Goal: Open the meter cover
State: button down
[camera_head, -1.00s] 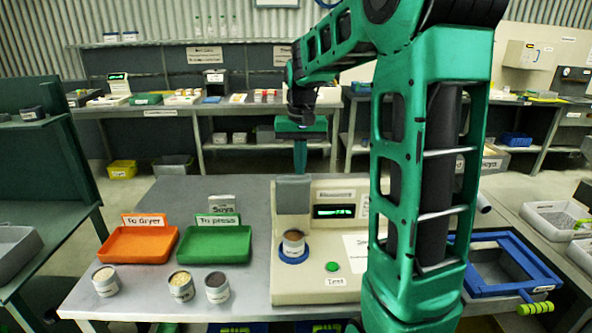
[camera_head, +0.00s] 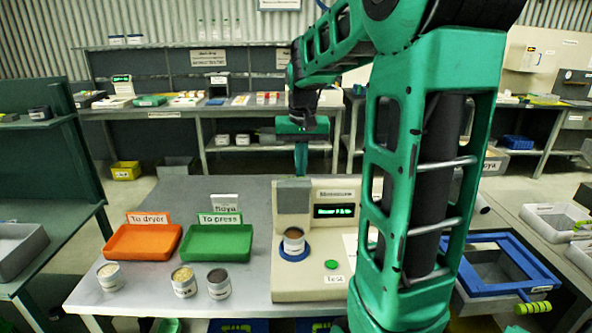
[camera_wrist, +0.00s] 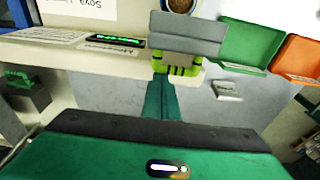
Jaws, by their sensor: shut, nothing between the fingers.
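The cream meter (camera_head: 320,258) stands on the grey bench, with a lit green display. Its grey cover (camera_head: 293,197) stands raised at the meter's back left, behind a cup (camera_head: 293,240) on a blue ring. The cup is uncovered. In the wrist view the cover (camera_wrist: 185,36) is seen from behind, with lime-green parts at its lower edge and part of the cup beyond it. My green gripper (camera_head: 301,168) is shut and empty behind the cover. In the wrist view its fingers (camera_wrist: 161,82) end close to the lime-green parts; I cannot tell whether they touch.
An orange tray (camera_head: 143,242) and a green tray (camera_head: 214,243) lie left of the meter. Several cups stand at the bench's front left. A blue-framed bin (camera_head: 493,262) is at the right. My arm hides part of the meter's right side.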

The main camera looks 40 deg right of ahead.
jog(key=shift+w+d+f, duration=0.1)
jog(key=shift+w+d, duration=0.15)
jog(key=shift+w, duration=0.15)
notch_tip(320, 180, up, 9)
jog(key=shift+w+d+r, duration=0.2)
jog(key=shift+w, duration=0.1)
